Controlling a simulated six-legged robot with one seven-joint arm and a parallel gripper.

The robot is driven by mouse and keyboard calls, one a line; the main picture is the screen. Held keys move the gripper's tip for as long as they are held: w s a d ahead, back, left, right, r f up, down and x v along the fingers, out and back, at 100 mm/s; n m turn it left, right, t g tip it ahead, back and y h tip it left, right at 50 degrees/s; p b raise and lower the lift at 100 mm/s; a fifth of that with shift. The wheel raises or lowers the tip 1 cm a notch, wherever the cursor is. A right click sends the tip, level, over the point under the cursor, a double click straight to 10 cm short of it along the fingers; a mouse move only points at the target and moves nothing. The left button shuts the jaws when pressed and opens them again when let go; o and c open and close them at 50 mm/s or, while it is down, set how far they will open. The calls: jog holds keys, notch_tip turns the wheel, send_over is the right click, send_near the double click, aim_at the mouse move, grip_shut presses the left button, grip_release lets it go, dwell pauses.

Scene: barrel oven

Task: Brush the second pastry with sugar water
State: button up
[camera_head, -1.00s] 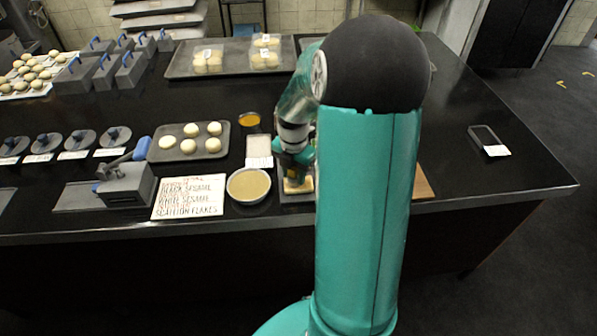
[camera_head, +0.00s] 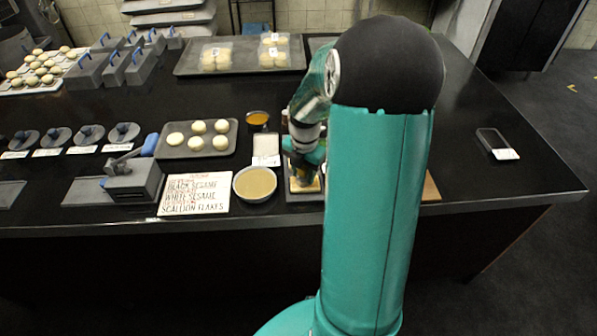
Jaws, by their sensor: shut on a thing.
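My gripper (camera_head: 308,170) is small in the head view and partly hidden by my arm. A round bowl of pale tan liquid (camera_head: 255,184) stands just left of the tray. A smaller bowl of orange liquid (camera_head: 257,119) stands behind it.
A white box (camera_head: 266,149) stands between the bowls. A tray of several pale buns (camera_head: 229,142), a label card (camera_head: 195,194) and a grey press (camera_head: 131,180) lie to the left.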

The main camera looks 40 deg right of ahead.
aim_at(317, 181)
jog(key=shift+s+d+f, duration=0.1)
jog(key=shift+s+d, duration=1.05)
jog(key=shift+d, duration=0.3)
notch_tip(317, 181, up, 6)
dwell(0.4)
